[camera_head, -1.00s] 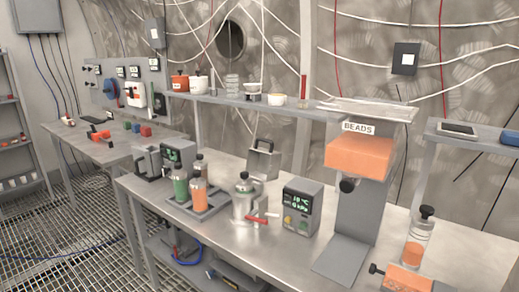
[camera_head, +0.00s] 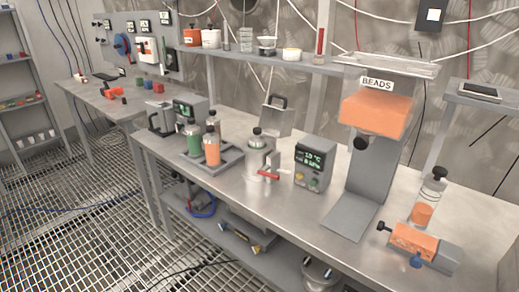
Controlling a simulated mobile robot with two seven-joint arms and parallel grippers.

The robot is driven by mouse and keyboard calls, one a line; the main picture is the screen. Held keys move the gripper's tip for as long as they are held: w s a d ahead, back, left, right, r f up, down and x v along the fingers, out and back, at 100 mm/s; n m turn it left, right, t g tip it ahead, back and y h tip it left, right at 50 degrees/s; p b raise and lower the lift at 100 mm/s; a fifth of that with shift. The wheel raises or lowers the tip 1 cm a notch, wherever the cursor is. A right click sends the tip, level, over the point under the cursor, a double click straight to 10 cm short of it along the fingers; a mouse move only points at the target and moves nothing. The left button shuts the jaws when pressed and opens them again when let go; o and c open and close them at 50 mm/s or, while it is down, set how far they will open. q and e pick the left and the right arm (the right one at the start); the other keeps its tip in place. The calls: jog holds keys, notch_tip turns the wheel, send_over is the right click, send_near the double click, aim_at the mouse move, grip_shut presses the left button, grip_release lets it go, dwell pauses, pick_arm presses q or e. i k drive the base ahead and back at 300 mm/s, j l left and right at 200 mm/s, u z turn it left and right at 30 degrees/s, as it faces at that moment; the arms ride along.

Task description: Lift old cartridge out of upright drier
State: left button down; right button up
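A clear black-capped vessel (camera_head: 425,207) with orange contents stands upright at the right end of the steel bench. An orange cylinder (camera_head: 413,240) with a black knob and a blue knob lies on its side in front of it. A grey tray (camera_head: 229,163) at the bench's left holds a green bottle (camera_head: 194,140) and an orange bottle (camera_head: 212,150), with another dark-capped one behind. I cannot tell for certain which of these is the upright drier or its old cartridge. Neither of my grippers is in view.
The beads dispenser (camera_head: 377,110) stands on the bench behind a grey plate. A display box (camera_head: 314,165), a metal canister with a red handle (camera_head: 260,158) and a grey meter (camera_head: 187,115) stand to its left. A shelf (camera_head: 270,60) runs above. The bench front is mostly clear.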

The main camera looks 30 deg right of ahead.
aim_at(257, 142)
jog(key=i+z, duration=0.1)
jog(key=z, duration=0.25)
jog(key=j+z, duration=0.1)
jog(key=z, duration=0.25)
jog(key=i+j+z, duration=0.1)
jog(key=z, duration=0.25)
jog(key=i+j+z, duration=0.2)
jog(key=j+z, duration=0.15)
jog(key=j, duration=0.2)
jog(key=i+j+z, duration=0.3)
jog(key=j, duration=0.4)
jog(key=i+j+z, duration=0.1)
jog(key=j, duration=0.4)
